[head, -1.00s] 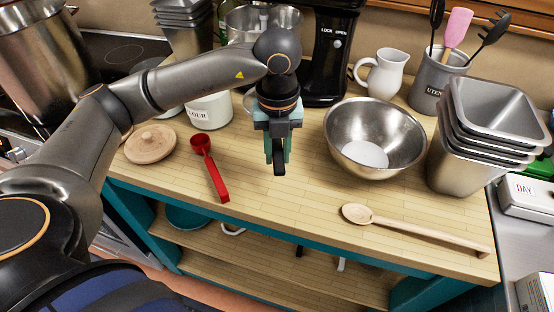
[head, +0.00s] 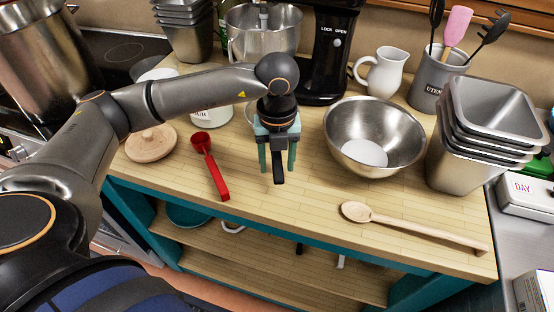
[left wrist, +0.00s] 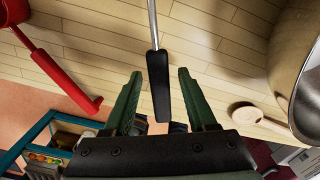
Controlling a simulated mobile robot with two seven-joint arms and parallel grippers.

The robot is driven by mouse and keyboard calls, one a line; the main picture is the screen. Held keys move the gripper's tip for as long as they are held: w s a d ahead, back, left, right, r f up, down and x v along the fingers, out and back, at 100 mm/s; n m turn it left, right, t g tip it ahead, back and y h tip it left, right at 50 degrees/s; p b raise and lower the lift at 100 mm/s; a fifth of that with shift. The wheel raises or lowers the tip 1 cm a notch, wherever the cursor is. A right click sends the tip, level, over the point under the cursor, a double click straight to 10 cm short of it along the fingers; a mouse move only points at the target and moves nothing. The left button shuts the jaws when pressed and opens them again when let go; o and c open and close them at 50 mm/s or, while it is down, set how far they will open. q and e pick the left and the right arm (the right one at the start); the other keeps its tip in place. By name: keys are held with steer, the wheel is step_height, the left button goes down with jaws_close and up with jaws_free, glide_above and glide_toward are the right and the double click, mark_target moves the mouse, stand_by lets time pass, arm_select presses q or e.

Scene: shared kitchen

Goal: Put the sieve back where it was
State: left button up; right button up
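The sieve's black handle (head: 279,166) shows in the head view under my left gripper (head: 277,170), pointing to the front of the wooden worktop. The left wrist view shows the handle (left wrist: 158,88) and its thin metal rod between the two fingers of my left gripper (left wrist: 160,74). The fingers are spread, with a gap on each side of the handle. Part of a pale round rim (head: 249,112) shows behind the gripper; I cannot tell whether it is the sieve's. The sieve's bowl is otherwise hidden. My right gripper is not in view.
A red scoop (head: 211,168) and a wooden lid (head: 150,144) lie left of the gripper. A steel bowl (head: 398,135) stands close on the right. A wooden spoon (head: 415,226) lies in front of it. Stacked steel containers (head: 462,160) stand further right. The worktop's front middle is clear.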

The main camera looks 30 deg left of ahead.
arm_select(q)
step_height(320, 180, up, 12)
steer(key=shift+r, duration=0.15)
stand_by(0.5)
steer(key=shift+s+d, duration=0.1)
